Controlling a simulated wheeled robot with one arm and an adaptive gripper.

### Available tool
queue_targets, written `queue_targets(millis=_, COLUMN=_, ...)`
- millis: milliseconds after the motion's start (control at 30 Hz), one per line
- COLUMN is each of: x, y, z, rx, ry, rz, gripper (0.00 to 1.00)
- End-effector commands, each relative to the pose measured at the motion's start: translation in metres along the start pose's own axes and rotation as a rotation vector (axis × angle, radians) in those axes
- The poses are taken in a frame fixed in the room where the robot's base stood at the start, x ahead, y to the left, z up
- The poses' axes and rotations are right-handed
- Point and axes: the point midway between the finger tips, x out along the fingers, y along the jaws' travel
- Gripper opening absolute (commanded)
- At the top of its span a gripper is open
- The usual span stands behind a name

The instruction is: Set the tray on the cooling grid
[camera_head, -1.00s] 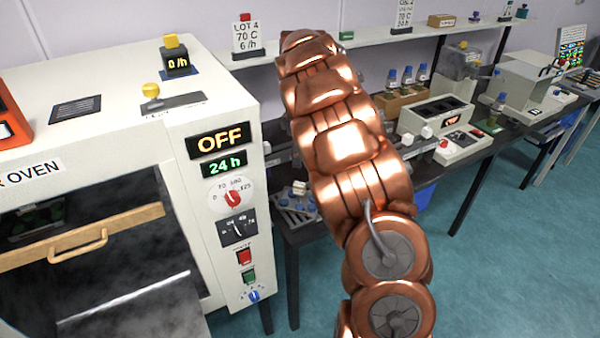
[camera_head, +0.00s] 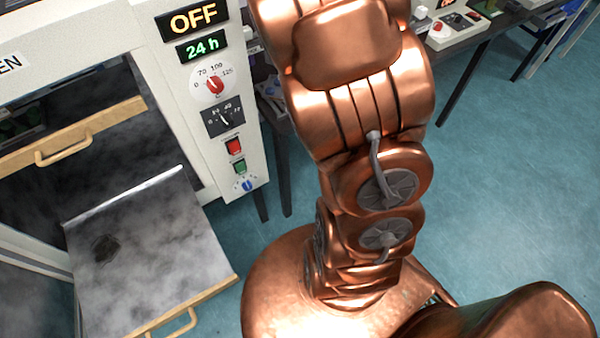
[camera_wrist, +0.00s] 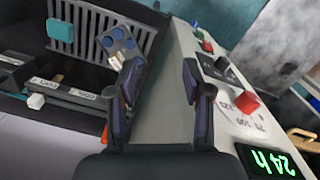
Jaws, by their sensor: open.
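A small blue-grey tray (camera_wrist: 118,44) with dark round pockets shows in the wrist view, left of centre. It lies over the slotted grey cooling grid (camera_wrist: 88,32), near the grid's right edge and turned at an angle to the slots. A small pale tag is beside its lower end. I cannot tell whether it lies flat on the grid. My gripper (camera_wrist: 160,82) is open, its two fingers apart with nothing between them. The tray is beyond the left fingertip and apart from it. In the head view my arm hides the gripper and most of that bench.
The oven's control panel (camera_head: 222,115) reads OFF and 24 h and stands close beside my arm. A teal block (camera_wrist: 60,30) is on the grid's left part. Blue floor (camera_head: 500,190) is clear on the right.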

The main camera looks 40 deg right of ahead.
Motion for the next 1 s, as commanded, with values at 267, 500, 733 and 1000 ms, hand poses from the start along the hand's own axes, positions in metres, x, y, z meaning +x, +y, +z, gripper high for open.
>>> queue_targets(millis=267, x=-0.003, y=-0.08, z=0.057, rx=0.156, ry=-0.018, rz=-0.02, gripper=0.5)
queue_targets(millis=500, x=0.01, y=-0.147, z=0.113, rx=0.251, ry=-0.046, rz=-0.047, gripper=0.5)
queue_targets(millis=733, x=0.034, y=-0.202, z=0.17, rx=0.3, ry=-0.081, rz=-0.057, gripper=0.5)
queue_targets(millis=1000, x=0.053, y=-0.23, z=0.208, rx=0.316, ry=-0.107, rz=-0.053, gripper=0.5)
